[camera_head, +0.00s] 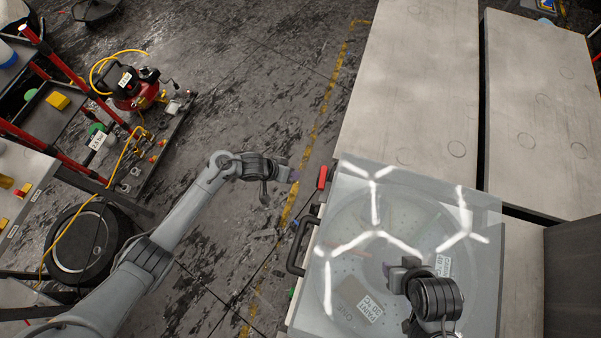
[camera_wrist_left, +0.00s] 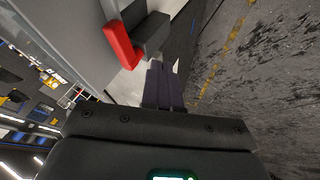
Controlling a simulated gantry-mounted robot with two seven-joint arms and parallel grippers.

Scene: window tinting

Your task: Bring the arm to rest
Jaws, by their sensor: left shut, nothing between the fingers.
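My left arm reaches in from the left in the head view, and its gripper (camera_head: 292,175) hangs over the dark floor just left of the grey machine with a glass lid (camera_head: 345,215). In the left wrist view the two dark fingers of my left gripper (camera_wrist_left: 163,85) lie together, with nothing between them. A red latch (camera_wrist_left: 121,42) on the machine's edge is close beside the fingertips there, apart from them as far as I can tell. My right gripper (camera_head: 390,270) is over the glass lid at the lower right; its finger gap does not show clearly.
A black handle (camera_head: 298,245) juts from the machine's left side. Large grey worktops (camera_head: 410,80) fill the upper right. A red compressor (camera_head: 135,88), a red-framed cart and a black round drum (camera_head: 85,245) stand at the left. The floor (camera_head: 240,90) between is clear.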

